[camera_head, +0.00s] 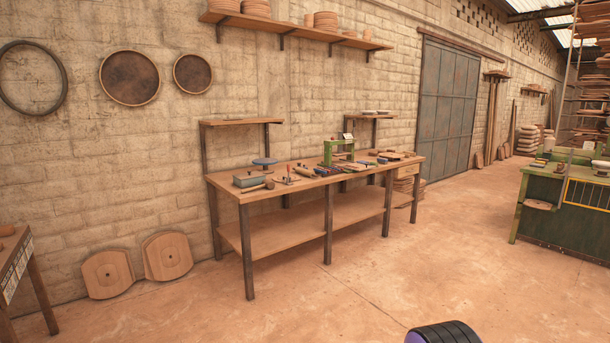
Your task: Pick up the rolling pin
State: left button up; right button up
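A long wooden workbench (325,221) with dark metal legs stands against the brick wall in the middle of the view. Many small tools lie on its top. A short wooden piece with a rounded end (268,184) lies near the bench's left front edge, and another light wooden piece (305,171) lies farther right. Both are too small to tell whether either is the rolling pin. Neither of my grippers shows in the view.
A green frame press (338,150) and a blue round turntable (264,162) stand on the bench. A green workbench (560,213) stands at the right, and a small table (13,262) at the left edge. Two wooden boards (167,256) lean on the wall.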

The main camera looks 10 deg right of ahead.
aim_at(304, 172)
jog(key=u, duration=0.05)
jog(key=i, duration=2.35)
jog(key=z, duration=0.6)
jog(key=i, duration=1.9)
jog(key=z, duration=0.3)
